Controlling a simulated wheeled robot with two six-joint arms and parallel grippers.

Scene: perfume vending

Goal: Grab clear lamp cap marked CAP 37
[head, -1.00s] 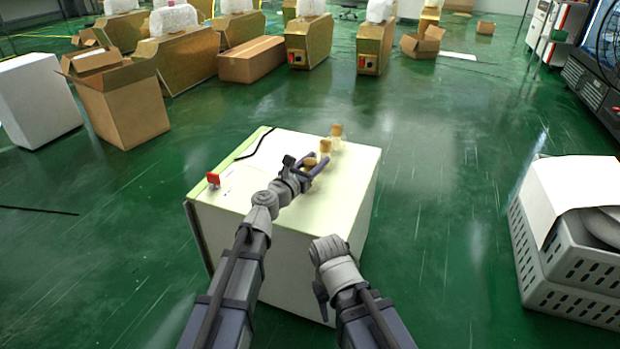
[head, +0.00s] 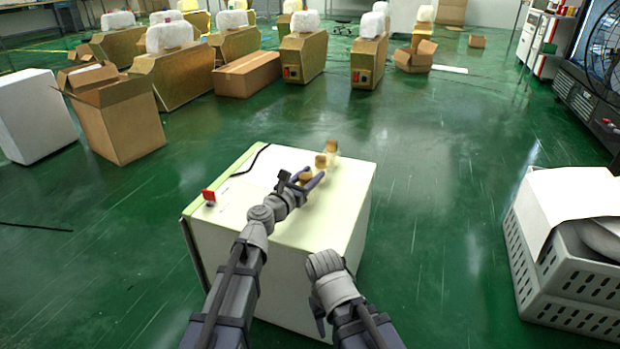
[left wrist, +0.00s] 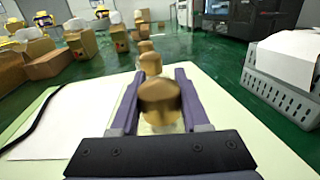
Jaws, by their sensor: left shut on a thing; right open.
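Three small clear pieces with tan, wood-like tops stand in a row on a white cabinet (head: 285,270). My left gripper (head: 312,178) is shut on the nearest one (head: 305,177), its purple fingers on both sides. In the left wrist view this piece (left wrist: 159,100) sits between the fingers and its clear lower part is partly hidden. The middle piece (head: 321,161) and the far piece (head: 332,147) stand just beyond the fingertips. No CAP 37 marking is readable. My right gripper (head: 319,315) is open and low in front of the cabinet, mostly hidden by its wrist.
A red item (head: 208,196) stands at the cabinet top's left edge, near a black cable (head: 252,160) and white paper (left wrist: 42,123). A grey crate (head: 575,290) stands at right, an open carton (head: 120,125) at left. Green floor between is clear.

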